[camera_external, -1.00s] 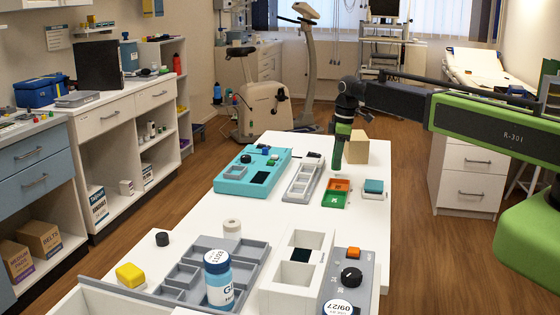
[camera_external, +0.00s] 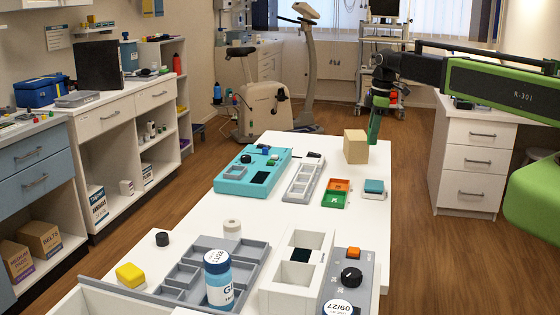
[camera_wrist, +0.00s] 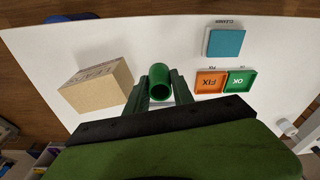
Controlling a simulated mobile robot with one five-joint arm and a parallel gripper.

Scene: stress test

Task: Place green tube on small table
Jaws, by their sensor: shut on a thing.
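My gripper (camera_external: 376,118) hangs at the far right edge of the long white table (camera_external: 335,228), beside a cardboard box. In the external view, tube and green fingers are hard to tell apart. The height of the tube over the table is unclear. I cannot make out a separate small table for certain.
The cardboard box (camera_external: 356,147) is close left of my gripper. A teal block (camera_external: 374,187) and an orange-and-green sorting tray (camera_external: 335,194) lie nearer on the table. A teal tray (camera_external: 252,172) and a grey rack (camera_external: 303,178) are to the left. A white drawer cabinet (camera_external: 468,165) stands right.

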